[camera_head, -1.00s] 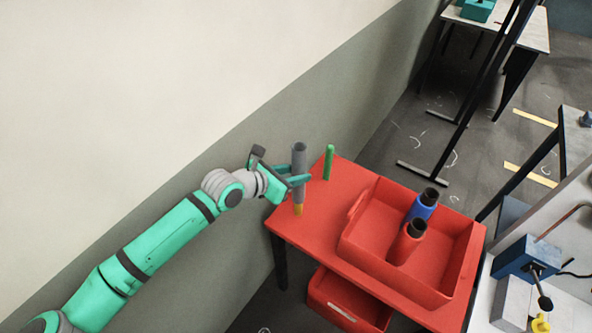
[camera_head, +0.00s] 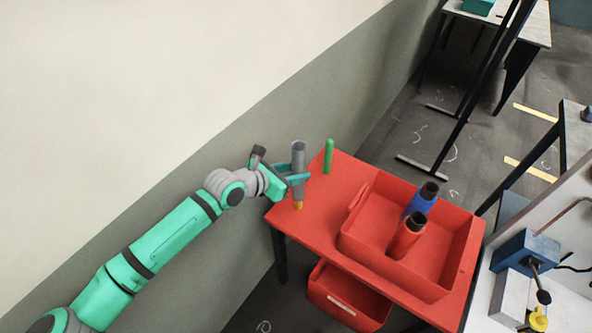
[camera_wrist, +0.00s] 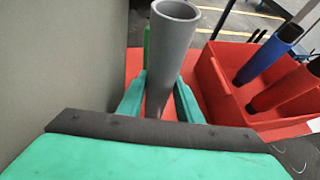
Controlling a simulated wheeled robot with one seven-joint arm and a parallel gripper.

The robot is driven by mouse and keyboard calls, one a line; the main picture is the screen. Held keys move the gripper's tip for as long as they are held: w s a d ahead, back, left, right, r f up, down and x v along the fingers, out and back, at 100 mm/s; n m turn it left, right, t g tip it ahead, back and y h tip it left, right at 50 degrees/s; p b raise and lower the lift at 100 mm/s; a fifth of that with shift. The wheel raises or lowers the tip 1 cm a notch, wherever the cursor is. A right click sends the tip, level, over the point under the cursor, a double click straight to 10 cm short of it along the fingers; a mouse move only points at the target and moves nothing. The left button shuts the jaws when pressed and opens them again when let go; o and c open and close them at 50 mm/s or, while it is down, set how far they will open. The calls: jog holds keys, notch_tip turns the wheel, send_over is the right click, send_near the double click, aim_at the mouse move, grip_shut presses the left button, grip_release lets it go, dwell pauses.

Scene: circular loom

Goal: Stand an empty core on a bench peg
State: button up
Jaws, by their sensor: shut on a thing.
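The empty core is a grey hollow tube (camera_head: 299,157), held upright. It also shows in the wrist view (camera_wrist: 170,50), its open top facing up. My gripper (camera_head: 298,179) is shut on the core around its middle. A yellow peg (camera_head: 298,205) shows directly below the core's lower end, at the left end of the red bench (camera_head: 312,215). I cannot tell how far the core is over the peg. A green peg (camera_head: 328,156) stands bare on the bench to the right, behind the core.
A red tray (camera_head: 357,253) on the bench holds a blue bobbin (camera_head: 420,201) and a red bobbin (camera_head: 405,238), both with dark tops. A red bin (camera_head: 345,300) sits below the bench. The wall is close on the left. A loom frame (camera_head: 555,240) stands at the right.

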jog(key=shift+f, duration=2.55)
jog(key=o, duration=1.3)
jog(key=shift+c, duration=0.2)
jog(key=shift+a, duration=0.1)
jog(key=v, duration=1)
jog(key=shift+s+a+r, duration=0.2)
jog(key=shift+s, duration=0.05)
